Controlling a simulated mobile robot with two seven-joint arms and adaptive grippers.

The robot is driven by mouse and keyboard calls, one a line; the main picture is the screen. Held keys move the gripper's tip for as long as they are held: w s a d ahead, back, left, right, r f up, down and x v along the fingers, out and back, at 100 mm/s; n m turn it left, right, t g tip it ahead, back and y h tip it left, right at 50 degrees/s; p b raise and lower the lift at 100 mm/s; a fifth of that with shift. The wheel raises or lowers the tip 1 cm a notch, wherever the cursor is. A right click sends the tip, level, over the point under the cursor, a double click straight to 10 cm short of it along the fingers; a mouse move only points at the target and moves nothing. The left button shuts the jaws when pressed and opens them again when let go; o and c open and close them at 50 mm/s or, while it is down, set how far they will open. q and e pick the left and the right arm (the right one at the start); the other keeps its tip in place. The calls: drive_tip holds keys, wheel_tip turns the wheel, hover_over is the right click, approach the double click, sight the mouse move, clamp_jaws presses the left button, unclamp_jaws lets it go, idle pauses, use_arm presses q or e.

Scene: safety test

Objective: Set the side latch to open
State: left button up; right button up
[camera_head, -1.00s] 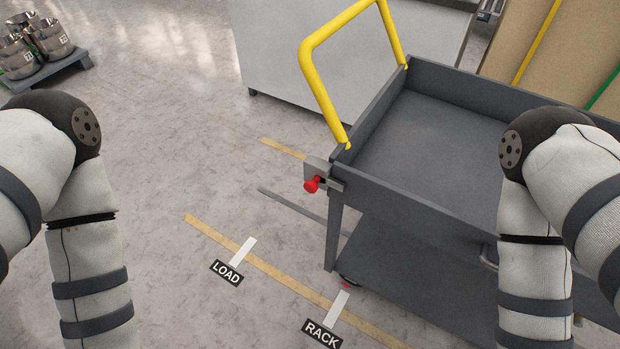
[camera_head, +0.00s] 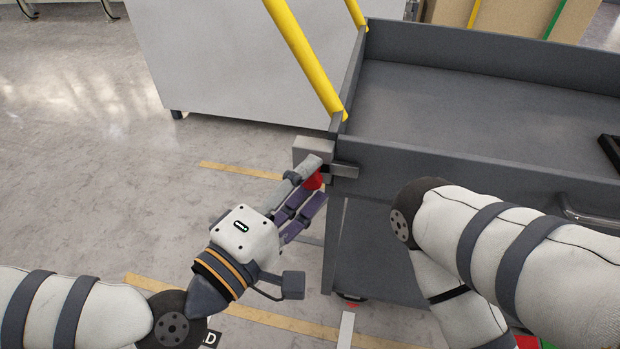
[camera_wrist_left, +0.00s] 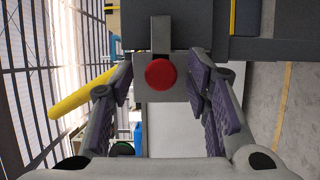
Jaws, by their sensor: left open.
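The side latch is a grey metal block (camera_head: 313,150) at the near left corner of the grey cart (camera_head: 440,165), with a red knob (camera_head: 313,181) sticking out of it. In the left wrist view the red knob (camera_wrist_left: 160,73) is round and sits between the two finger pads, apart from both. My left gripper (camera_head: 310,190) is open with its fingertips around the knob's sides; in the head view a finger partly hides the knob. My right arm shows at the right of the head view, but its gripper is out of view.
The cart's yellow handle (camera_head: 305,60) rises just behind the latch. A large grey cabinet (camera_head: 230,65) stands behind. A black object (camera_head: 610,150) lies in the cart tray at right. Floor left of the cart is clear, with yellow tape (camera_head: 240,170).

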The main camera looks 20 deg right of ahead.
use_arm(q)
drive_tip(key=shift+x, duration=0.85)
drive_tip(key=shift+c, duration=0.3)
clamp_jaws()
drive_tip(key=w+a, duration=0.1)
drive_tip(key=a, duration=0.1)
drive_tip(key=w+a+b, duration=0.1)
drive_tip(key=w+a, duration=0.1)
drive_tip(key=shift+a, duration=0.1)
drive_tip(key=shift+o, duration=0.3)
unclamp_jaws()
